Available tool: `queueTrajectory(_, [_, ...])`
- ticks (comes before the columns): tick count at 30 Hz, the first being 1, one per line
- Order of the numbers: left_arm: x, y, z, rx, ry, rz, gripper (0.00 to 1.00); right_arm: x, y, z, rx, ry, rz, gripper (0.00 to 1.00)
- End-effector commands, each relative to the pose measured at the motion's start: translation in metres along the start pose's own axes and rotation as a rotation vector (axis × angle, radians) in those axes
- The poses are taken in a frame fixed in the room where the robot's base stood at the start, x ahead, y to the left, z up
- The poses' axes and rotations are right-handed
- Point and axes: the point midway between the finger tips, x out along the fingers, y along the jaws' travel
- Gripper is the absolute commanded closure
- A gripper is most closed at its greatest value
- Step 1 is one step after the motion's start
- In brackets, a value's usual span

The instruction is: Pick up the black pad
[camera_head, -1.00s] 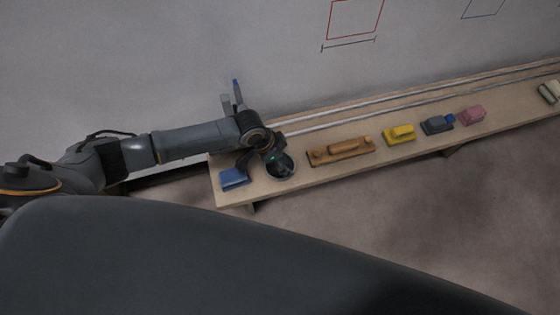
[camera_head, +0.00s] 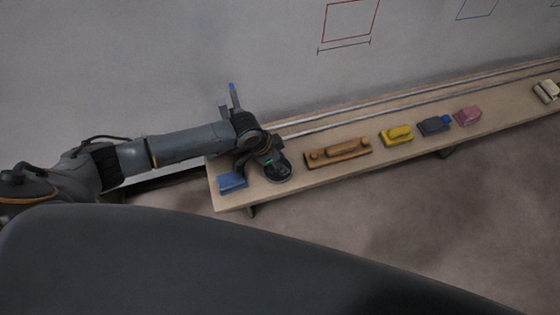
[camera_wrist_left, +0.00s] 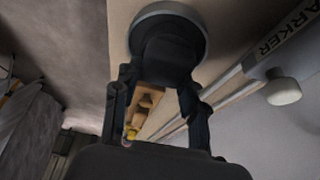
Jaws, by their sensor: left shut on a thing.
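The black pad is a round piece with a grey rim and a dark block-like grip on top. In the head view the pad (camera_head: 279,174) is at the left part of the wooden shelf, partly covered by my gripper. In the left wrist view the pad (camera_wrist_left: 172,50) fills the top middle, its dark grip between the two fingers. My left gripper (camera_head: 268,162) is shut on that grip from above; its fingers also show in the left wrist view (camera_wrist_left: 158,95). I cannot tell whether the pad touches the shelf. My right gripper is not in view.
On the shelf (camera_head: 225,200), a blue block (camera_head: 231,182) lies left of the pad. A brown wooden block (camera_head: 338,153), a yellow one (camera_head: 396,135), a dark one (camera_head: 433,126) and a pink one (camera_head: 467,116) lie to the right. Rails run along the wall side.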

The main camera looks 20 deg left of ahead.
Motion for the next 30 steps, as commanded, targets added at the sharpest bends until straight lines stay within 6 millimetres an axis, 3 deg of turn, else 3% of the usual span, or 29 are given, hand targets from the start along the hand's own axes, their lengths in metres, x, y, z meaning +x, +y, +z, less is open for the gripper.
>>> queueTrajectory(5, [-0.027,-0.001,-0.011,0.002,0.005,-0.003,1.00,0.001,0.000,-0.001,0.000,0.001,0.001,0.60])
queueTrajectory(13, [-0.098,0.027,0.007,0.003,0.002,-0.002,1.00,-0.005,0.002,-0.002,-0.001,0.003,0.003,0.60])
queueTrajectory(18, [-0.126,0.051,0.035,0.002,-0.001,-0.001,1.00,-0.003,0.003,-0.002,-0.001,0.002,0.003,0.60])
queueTrajectory(24, [-0.149,0.068,0.054,0.001,0.001,-0.001,1.00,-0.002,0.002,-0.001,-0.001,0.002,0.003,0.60])
queueTrajectory(30, [-0.159,0.075,0.061,0.000,0.002,-0.001,1.00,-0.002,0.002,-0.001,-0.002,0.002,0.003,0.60])
